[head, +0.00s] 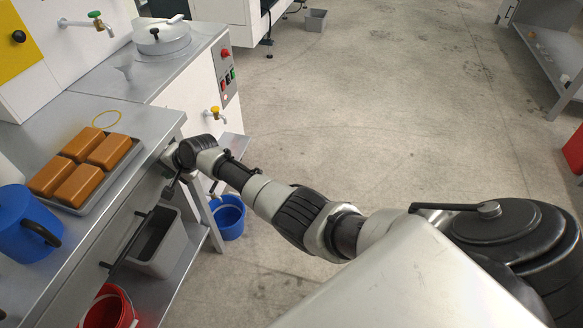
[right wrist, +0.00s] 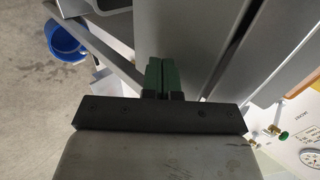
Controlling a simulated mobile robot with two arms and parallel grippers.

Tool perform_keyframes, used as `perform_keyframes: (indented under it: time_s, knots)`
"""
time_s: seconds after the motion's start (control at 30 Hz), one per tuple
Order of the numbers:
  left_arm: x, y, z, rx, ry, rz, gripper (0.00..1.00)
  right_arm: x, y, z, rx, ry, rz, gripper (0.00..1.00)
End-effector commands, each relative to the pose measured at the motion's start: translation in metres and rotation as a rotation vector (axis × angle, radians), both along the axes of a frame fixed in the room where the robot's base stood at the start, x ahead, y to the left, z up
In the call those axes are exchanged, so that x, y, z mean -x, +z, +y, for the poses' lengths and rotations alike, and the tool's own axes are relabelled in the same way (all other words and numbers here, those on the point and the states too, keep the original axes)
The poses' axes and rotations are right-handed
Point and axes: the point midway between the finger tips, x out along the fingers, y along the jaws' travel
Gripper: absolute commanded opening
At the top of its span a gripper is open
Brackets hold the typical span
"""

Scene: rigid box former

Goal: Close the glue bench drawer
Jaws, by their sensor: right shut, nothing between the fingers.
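The glue bench shows at the left of the head view, with a grey metal top (head: 150,118). Below the top is a grey drawer front (head: 112,228) with a black bar handle (head: 128,238). How far the drawer stands out is hard to tell. My right gripper (head: 172,160) is at the bench's front edge, near its right-hand end, and its fingertips are hidden in the head view. In the right wrist view its two dark green fingers (right wrist: 162,76) are together and empty, close to grey metal panels (right wrist: 188,40); contact cannot be told. My left gripper is not in view.
Brown blocks (head: 85,165) lie on a tray on the bench, beside a blue jug (head: 25,225). A grey bin (head: 168,245) and a red bucket (head: 108,308) are below. A blue bucket (head: 228,216) is beyond the bench.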

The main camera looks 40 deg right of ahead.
Motion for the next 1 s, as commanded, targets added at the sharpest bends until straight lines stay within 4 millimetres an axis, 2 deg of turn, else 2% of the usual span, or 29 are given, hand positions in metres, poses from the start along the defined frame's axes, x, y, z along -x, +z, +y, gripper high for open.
perform_keyframes:
  time_s: [0.03,0.2,0.77,1.0]
  knots:
    - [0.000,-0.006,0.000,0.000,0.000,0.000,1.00,-0.004,-0.002,0.003,-0.001,0.000,-0.001,0.00]
    - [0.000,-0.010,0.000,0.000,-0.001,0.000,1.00,-0.010,0.000,0.007,-0.001,0.000,-0.001,0.00]
    - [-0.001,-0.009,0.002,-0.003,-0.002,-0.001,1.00,-0.012,0.005,0.009,-0.006,-0.002,-0.012,0.00]
    - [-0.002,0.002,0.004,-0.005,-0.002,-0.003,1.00,-0.009,0.009,0.006,-0.006,-0.001,-0.010,0.00]
